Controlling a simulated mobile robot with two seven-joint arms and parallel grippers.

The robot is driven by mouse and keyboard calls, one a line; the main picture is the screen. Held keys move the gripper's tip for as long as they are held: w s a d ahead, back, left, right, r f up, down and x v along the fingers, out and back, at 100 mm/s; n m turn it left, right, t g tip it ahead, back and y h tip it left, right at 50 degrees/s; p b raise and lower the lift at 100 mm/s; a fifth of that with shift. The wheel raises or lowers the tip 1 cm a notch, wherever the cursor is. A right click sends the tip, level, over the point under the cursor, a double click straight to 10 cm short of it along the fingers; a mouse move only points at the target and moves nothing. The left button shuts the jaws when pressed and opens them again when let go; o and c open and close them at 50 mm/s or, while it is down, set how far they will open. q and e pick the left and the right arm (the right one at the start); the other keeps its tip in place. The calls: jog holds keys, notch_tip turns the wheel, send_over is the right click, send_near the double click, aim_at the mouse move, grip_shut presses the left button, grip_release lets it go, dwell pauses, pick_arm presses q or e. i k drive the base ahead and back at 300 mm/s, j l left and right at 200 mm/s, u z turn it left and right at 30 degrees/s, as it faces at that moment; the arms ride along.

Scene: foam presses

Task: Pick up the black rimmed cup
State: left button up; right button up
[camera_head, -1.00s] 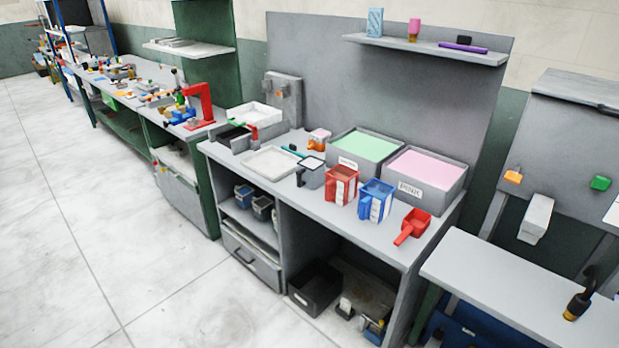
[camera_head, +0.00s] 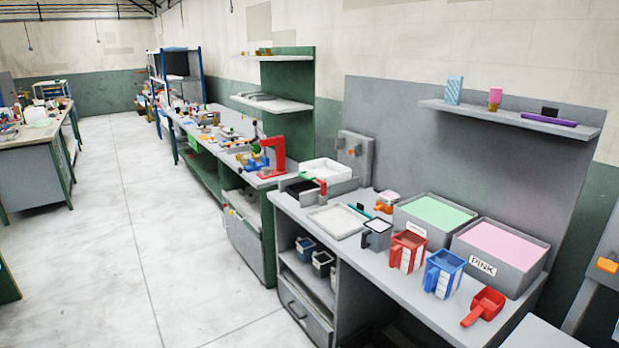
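A small grey cup with a dark rim and a pale inside (camera_head: 377,236) stands upright on the grey workbench (camera_head: 393,285). It has a handle on its left side and matches the black rimmed cup. It is left of a red cup (camera_head: 408,252) and a blue cup (camera_head: 443,274), apart from both. Neither of my grippers is in view.
A red scoop (camera_head: 484,306) lies near the bench's right end. Behind the cups are a bin of green material (camera_head: 436,215) and a pink one (camera_head: 505,247). A white tray (camera_head: 336,222) lies left of the cup. Floor (camera_head: 170,260) in front is clear.

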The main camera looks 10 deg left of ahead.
aim_at(377, 233)
jog(key=z, duration=0.5)
jog(key=i+j+z, duration=0.7)
jog(key=j, duration=0.2)
jog(key=i+j, duration=0.25)
jog(key=j, duration=0.2)
jog(key=i+j, duration=0.3)
jog(key=j+z, duration=0.05)
jog(key=j, duration=0.05)
